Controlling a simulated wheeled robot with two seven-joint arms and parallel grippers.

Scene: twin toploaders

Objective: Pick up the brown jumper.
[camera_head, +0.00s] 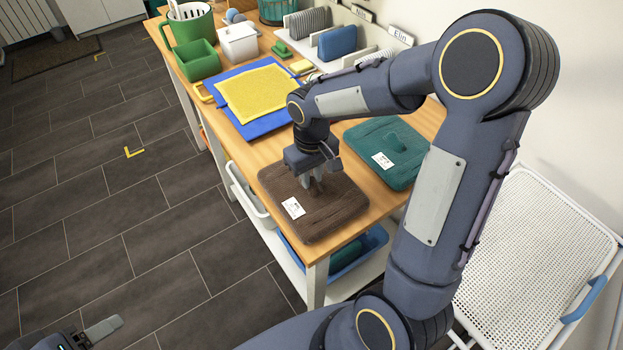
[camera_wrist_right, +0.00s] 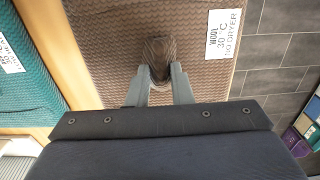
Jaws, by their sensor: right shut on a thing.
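The brown jumper (camera_head: 338,211) lies folded flat at the front end of the wooden table, with a white care label on it. My right gripper (camera_head: 316,187) points down onto its middle. In the right wrist view the fingers of the gripper (camera_wrist_right: 161,78) are shut on a raised fold of the jumper (camera_wrist_right: 110,45); its label reads wool, 30 °C, no dryer. The rest of the jumper still lies on the table. Part of my left gripper (camera_head: 101,330) shows at the bottom left, away from the table; its opening is not clear.
A teal folded garment (camera_head: 381,143) lies beside the jumper. A yellow cloth (camera_head: 265,92) lies on a blue one (camera_head: 258,127). Green containers (camera_head: 195,60) and a white box (camera_head: 238,43) stand farther back. A white perforated rack (camera_head: 530,265) stands at right. Bins sit on the shelf below.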

